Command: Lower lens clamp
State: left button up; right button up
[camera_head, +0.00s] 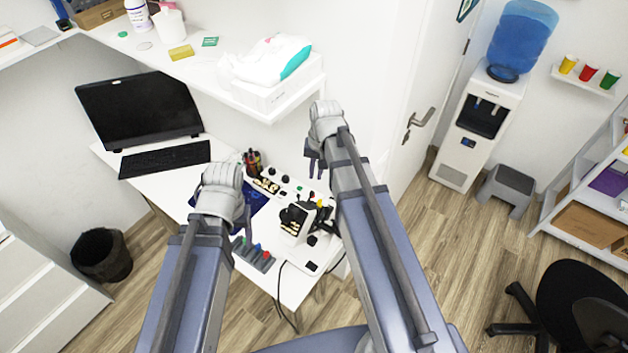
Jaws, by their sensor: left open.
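A white instrument (296,222) with black parts on it, likely the one with the lens clamp, stands on the white desk between my two arms. The clamp is too small to tell apart from the other black parts, so its height is unclear. My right gripper (315,166) points down above the desk, beyond the instrument in the picture. Its two dark fingers show a gap and hold nothing visible. My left gripper (194,201) is left of the instrument, over the desk. Its fingers are mostly hidden by the wrist; it is open.
A grey rack with coloured knobs (254,255) stands at the desk's front. A pen cup (253,162), a laptop-like black screen (138,108) and a keyboard (165,158) are further back. A shelf (270,115) overhangs the desk. A black cable (283,300) hangs from its front edge.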

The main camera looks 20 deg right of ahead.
jog(key=n, duration=0.1)
jog(key=r+n, duration=0.1)
jog(key=n, duration=0.1)
jog(key=shift+c, duration=0.7)
jog(key=n+p, duration=0.1)
jog(key=n, duration=0.1)
jog(key=r+n, duration=0.1)
jog(key=n, duration=0.2)
jog(key=shift+s+r+p, duration=0.1)
jog(key=shift+r+p, duration=0.05)
jog(key=shift+p, duration=0.2)
grip_shut()
notch_tip(320, 180, up, 4)
jog(key=r+n+p, duration=0.1)
jog(key=n+p, duration=0.4)
jog(key=n, duration=1.7)
send_over(313, 192)
jog(key=s+d, duration=0.1)
jog(key=shift+s+f, duration=0.15)
jog(key=shift+f, duration=0.1)
jog(key=shift+b, duration=0.3)
jog(key=f+b, duration=0.9)
jog(key=w+a+f+b, duration=0.1)
jog(key=f+b, duration=0.4)
jog(key=shift+w, duration=0.1)
